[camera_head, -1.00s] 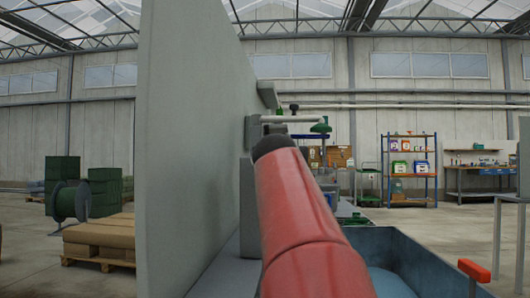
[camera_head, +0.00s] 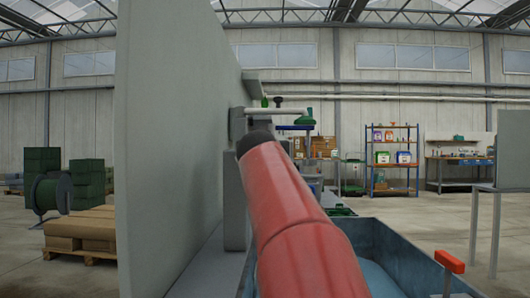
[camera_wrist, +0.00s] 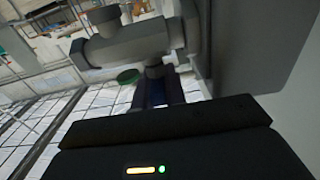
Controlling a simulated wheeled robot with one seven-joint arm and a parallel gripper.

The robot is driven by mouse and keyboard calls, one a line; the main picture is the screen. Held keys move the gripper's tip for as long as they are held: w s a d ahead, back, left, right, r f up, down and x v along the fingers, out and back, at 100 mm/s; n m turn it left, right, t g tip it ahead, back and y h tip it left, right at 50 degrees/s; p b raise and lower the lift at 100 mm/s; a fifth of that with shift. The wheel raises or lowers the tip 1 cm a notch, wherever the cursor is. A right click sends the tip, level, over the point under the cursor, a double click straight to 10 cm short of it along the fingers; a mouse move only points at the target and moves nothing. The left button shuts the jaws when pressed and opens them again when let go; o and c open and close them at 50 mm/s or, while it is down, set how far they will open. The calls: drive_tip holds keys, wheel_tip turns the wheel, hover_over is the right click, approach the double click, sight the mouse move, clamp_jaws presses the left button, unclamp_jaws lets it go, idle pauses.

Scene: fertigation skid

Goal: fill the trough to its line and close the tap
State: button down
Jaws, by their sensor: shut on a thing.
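The blue trough (camera_head: 403,246) stands at lower right in the head view, with pale blue water (camera_head: 380,282) in it. My red arm hides its left part, and I cannot make out a fill line. In the wrist view the tap's grey body (camera_wrist: 125,45) crosses the upper middle. A short stem runs down from it to a dark blue handle (camera_wrist: 154,92). My gripper (camera_wrist: 158,98) is shut on this handle, just below the tap body. My arm hides the gripper in the head view.
A grey upright panel (camera_head: 170,150) stands close on the left of my arm. A red-topped post (camera_head: 449,261) is at the trough's right side.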

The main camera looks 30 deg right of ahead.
drive_tip(key=shift+f+n+t+y+b, duration=0.25)
drive_tip(key=shift+n+y+b, duration=0.2)
drive_tip(key=shift+b, duration=0.6)
drive_tip(key=shift+n+t+y+b, duration=0.45)
drive_tip(key=shift+y+b, duration=0.3)
drive_tip(key=shift+b, duration=0.2)
drive_tip(key=n+t+y+b, duration=0.1)
drive_tip(key=y+b, duration=0.1)
drive_tip(key=shift+n+y+b, duration=0.3)
drive_tip(key=shift+n, duration=0.1)
drive_tip(key=n+t+y, duration=0.1)
drive_tip(key=n+y, duration=0.1)
drive_tip(key=y, duration=0.1)
drive_tip(key=shift+d+r+b, duration=0.1)
drive_tip(key=shift+r+b, duration=0.1)
drive_tip(key=shift+b, duration=0.15)
drive_tip(key=shift+n+y, duration=1)
drive_tip(key=shift+y, duration=0.9)
drive_tip(key=c, duration=1.4)
unclamp_jaws()
drive_tip(key=shift+c, duration=0.2)
